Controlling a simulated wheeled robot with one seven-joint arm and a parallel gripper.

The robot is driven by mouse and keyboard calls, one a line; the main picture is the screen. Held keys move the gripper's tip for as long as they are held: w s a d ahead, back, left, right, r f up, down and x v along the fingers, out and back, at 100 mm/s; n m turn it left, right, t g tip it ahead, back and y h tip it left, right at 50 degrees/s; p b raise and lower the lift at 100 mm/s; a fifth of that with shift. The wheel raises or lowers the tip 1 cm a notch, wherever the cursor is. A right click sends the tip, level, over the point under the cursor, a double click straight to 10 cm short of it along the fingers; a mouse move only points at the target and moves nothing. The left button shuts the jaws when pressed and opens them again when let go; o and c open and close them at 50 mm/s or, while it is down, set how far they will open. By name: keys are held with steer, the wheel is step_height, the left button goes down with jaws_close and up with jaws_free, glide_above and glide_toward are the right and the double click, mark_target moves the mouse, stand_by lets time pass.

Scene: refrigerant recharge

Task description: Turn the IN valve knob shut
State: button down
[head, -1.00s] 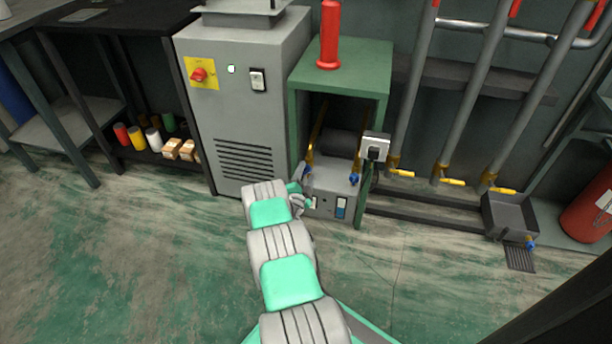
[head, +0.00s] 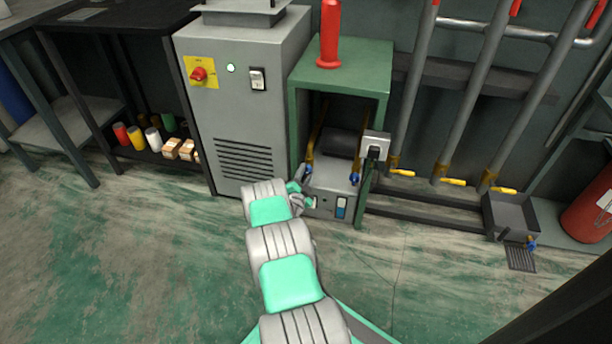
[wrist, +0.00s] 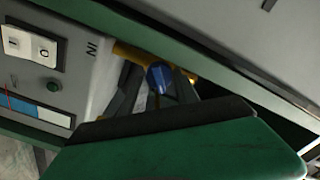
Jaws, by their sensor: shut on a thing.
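The IN valve knob (wrist: 160,77) is blue and sits on a yellow brass fitting beside the printed "IN" label, in the wrist view. In the head view it is the left of two blue knobs (head: 308,169) on the grey machine (head: 325,204) inside the green stand. My gripper (wrist: 157,88) is shut on the knob, with a dark finger on each side of it. In the head view my gripper (head: 302,190) is at the machine's left front. The fingers partly cover the knob, and its exact angle is hard to tell.
The green stand (head: 345,52) closes in the machine from above and the sides. The second blue knob (head: 354,178) and a grey socket box (head: 375,146) are to the right. A tall grey cabinet (head: 245,120) stands left. The floor in front is clear.

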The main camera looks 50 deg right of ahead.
steer(key=c, duration=0.9)
jaws_free()
steer(key=shift+c, duration=0.2)
